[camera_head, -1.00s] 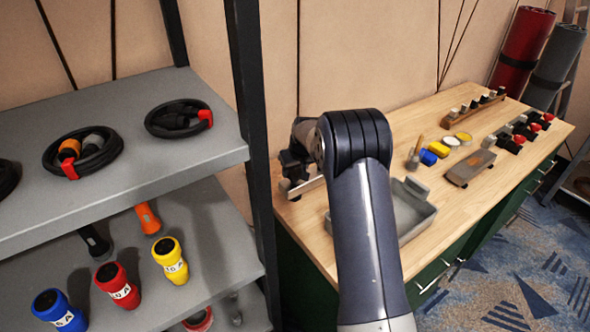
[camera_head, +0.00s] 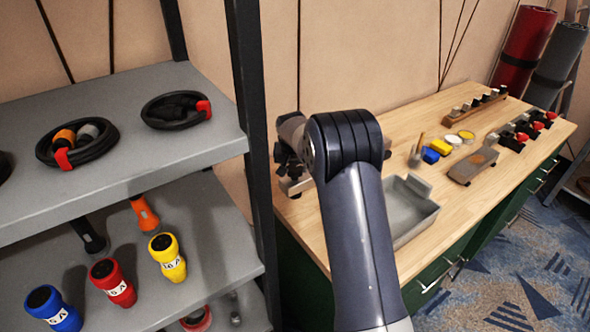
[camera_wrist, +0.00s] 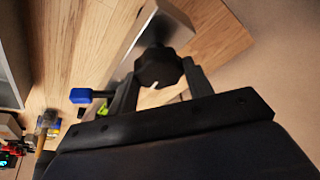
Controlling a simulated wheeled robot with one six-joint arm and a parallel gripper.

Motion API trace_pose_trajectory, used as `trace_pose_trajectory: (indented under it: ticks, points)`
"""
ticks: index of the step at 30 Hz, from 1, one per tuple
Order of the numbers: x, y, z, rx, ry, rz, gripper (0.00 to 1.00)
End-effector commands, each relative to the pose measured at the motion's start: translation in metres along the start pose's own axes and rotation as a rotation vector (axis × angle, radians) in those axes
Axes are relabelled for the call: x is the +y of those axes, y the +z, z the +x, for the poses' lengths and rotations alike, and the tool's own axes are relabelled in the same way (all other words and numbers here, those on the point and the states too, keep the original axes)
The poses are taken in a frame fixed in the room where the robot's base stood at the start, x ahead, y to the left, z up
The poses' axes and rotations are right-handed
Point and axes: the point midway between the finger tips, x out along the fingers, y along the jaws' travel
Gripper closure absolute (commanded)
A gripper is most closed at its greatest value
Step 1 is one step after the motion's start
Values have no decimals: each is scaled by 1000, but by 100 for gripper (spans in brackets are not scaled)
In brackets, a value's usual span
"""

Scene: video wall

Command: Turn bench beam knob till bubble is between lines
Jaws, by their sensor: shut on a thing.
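A black lobed knob (camera_wrist: 158,66) with a white mark shows in the wrist view, at the end of a pale metal beam (camera_wrist: 134,38) on the wooden bench. My gripper (camera_wrist: 160,76) has one finger on each side of the knob and is shut on it. In the head view the beam (camera_head: 294,190) is at the bench's left end, mostly hidden behind my arm, and the gripper is a small dark shape there. A small yellow-green piece (camera_wrist: 102,110) shows beside the left finger; I cannot make out a bubble or lines.
A grey tray (camera_head: 425,209) lies right of my arm. Blue and yellow blocks, round tins and a grey block (camera_head: 474,167) are farther along the bench (camera_head: 385,130). A shelf (camera_head: 145,150) with coiled cables and coloured connectors stands close on the left.

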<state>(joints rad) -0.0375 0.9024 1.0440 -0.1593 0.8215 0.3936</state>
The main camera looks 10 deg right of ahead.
Motion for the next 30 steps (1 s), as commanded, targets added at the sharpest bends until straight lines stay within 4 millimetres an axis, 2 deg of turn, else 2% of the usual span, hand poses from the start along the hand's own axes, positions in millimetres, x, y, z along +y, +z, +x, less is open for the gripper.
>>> trace_pose_trajectory:
  ticks: [30]
  points:
    - [-6,-1,2,1,356,856,74]
